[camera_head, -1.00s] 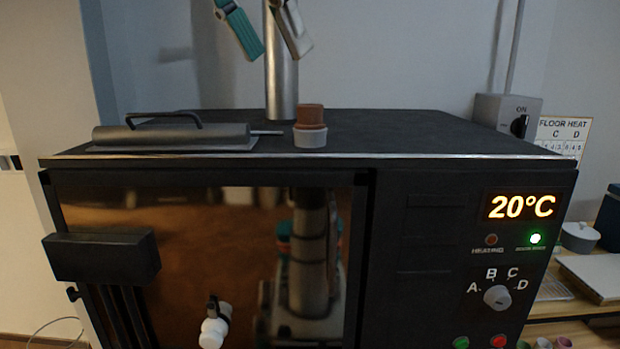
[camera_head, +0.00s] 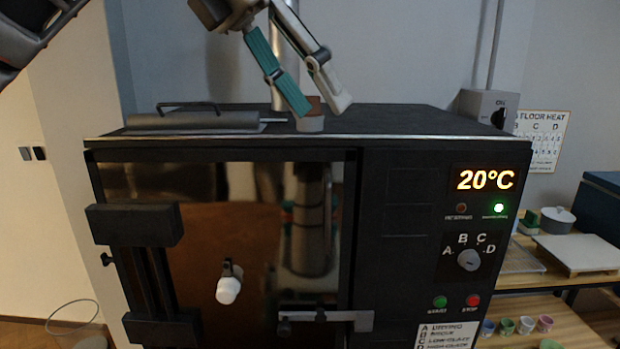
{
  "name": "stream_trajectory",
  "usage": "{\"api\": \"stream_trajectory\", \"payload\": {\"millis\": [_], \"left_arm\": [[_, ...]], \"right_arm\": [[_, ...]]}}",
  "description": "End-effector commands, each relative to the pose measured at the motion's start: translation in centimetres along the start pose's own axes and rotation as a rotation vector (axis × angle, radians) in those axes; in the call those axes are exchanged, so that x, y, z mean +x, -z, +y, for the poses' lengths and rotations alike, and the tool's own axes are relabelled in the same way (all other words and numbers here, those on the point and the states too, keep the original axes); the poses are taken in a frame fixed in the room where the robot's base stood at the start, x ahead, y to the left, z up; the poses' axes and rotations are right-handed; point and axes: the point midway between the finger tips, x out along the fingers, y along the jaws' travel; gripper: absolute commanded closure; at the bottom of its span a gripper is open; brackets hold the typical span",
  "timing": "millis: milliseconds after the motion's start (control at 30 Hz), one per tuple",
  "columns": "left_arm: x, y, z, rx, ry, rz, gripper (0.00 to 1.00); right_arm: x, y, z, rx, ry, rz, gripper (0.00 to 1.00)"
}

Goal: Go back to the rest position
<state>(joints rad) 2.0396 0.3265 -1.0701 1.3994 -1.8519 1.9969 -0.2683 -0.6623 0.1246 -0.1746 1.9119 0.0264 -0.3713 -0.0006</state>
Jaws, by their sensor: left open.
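My left gripper (camera_head: 321,104) comes in from the top left, with one teal finger and one pale finger spread apart and nothing seen between them. Its fingertips show over a small brown and grey plug-like piece (camera_head: 311,124) on the kiln top. The fingers partly hide that piece, and I cannot tell whether they are in front of it or above it. My right gripper is not in view.
A black kiln (camera_head: 400,215) with a 20°C display (camera_head: 485,179) fills the middle. A grey handled piece (camera_head: 190,118) lies on its top, and a metal pipe (camera_head: 285,60) rises behind. Shelves at right hold a white slab (camera_head: 578,252), a lidded pot (camera_head: 557,220) and small cups (camera_head: 526,325).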

Motion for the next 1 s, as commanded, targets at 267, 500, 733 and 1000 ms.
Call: {"api": "stream_trajectory", "payload": {"millis": [267,500,733,1000], "left_arm": [[8.7,0.5,-2.0,0.002,0.392,-0.065,0.51],[13.3,0.7,-3.9,-0.109,0.761,-0.205,0.51],[15.4,0.8,-3.2,-0.325,1.073,-0.384,0.51],[17.7,2.1,2.1,-0.705,1.348,-0.624,0.51]], "right_arm": [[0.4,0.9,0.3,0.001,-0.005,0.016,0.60],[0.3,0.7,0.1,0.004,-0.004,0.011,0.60],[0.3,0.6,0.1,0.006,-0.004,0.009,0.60],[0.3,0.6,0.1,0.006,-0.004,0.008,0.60]]}}
